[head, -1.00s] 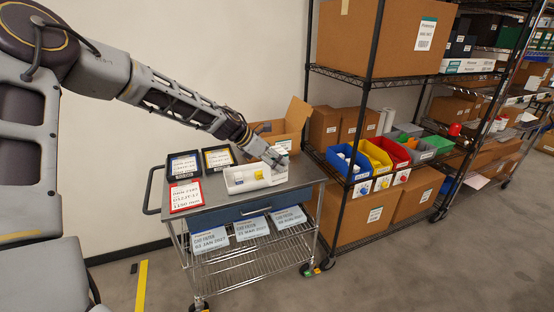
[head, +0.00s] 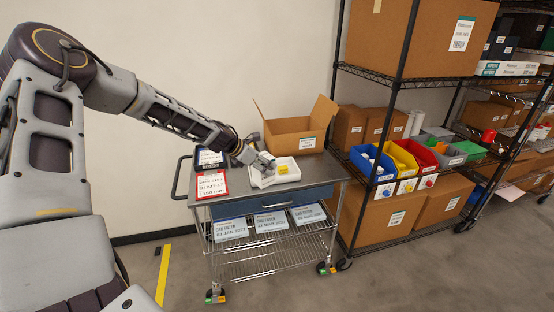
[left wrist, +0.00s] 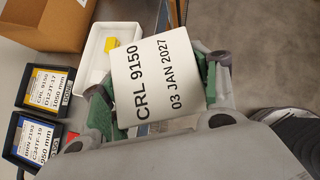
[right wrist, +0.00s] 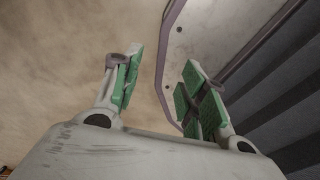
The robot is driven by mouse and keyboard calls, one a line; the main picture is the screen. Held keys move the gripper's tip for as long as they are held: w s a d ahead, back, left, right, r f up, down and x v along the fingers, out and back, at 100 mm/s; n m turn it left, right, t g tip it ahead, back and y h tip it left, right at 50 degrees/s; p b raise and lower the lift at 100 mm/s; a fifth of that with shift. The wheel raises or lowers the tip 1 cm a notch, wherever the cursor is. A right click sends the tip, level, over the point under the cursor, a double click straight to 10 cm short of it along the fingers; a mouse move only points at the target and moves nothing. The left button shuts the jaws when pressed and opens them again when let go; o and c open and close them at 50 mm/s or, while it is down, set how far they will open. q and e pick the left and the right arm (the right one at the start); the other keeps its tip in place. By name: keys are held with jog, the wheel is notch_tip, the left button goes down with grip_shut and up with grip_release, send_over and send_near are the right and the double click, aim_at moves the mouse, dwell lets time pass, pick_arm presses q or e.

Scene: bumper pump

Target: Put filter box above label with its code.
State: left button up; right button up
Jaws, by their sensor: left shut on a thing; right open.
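My left gripper (head: 264,166) is over the left end of a white tray (head: 292,179) on the cart. In the left wrist view it is shut on a white filter box (left wrist: 158,72), whose face reads "CRL 9150" and "03 JAN 2027". Two dark framed trays with code cards are beside it: one card reads "CRL 9150" (left wrist: 47,88), the other "BNN 2193" (left wrist: 36,138). My right gripper (right wrist: 160,75) is open and empty.
A yellow item (head: 283,169) is in the white tray. An open cardboard box (head: 288,130) is at the cart's back. A wire rack with coloured bins (head: 400,160) stands to the right.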

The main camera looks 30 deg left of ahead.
pick_arm(q)
jog(key=s+a+f+n+y, duration=0.1)
jog(key=s+a+f+n, duration=0.1)
jog(key=s+f, duration=0.5)
jog(key=s+a+f+n+y, duration=0.2)
jog(key=s+f, duration=0.1)
jog(key=f, duration=0.8)
pick_arm(e)
jog(key=w+d, duration=0.2)
jog(key=d, duration=0.3)
pick_arm(q)
jog(key=s+d+f+b, duration=0.2)
jog(key=d+f, duration=0.4)
jog(key=d, duration=0.3)
jog(key=s+d+f+b, duration=0.2)
jog(key=d+f+b, duration=0.2)
jog(key=d+f, duration=0.3)
jog(key=s+d+f+b, duration=0.2)
jog(key=d+f, duration=0.4)
jog(key=d, duration=0.7)
jog(key=shift+s+f+t+b, duration=0.15)
jog(key=shift+f+t+b, duration=0.15)
jog(key=shift+b, duration=0.15)
pick_arm(e)
notch_tip(320, 180, down, 9)
jog(key=shift+d+r+h, duration=0.2)
jog(key=shift+d+h, duration=0.05)
jog(key=shift+h, duration=0.15)
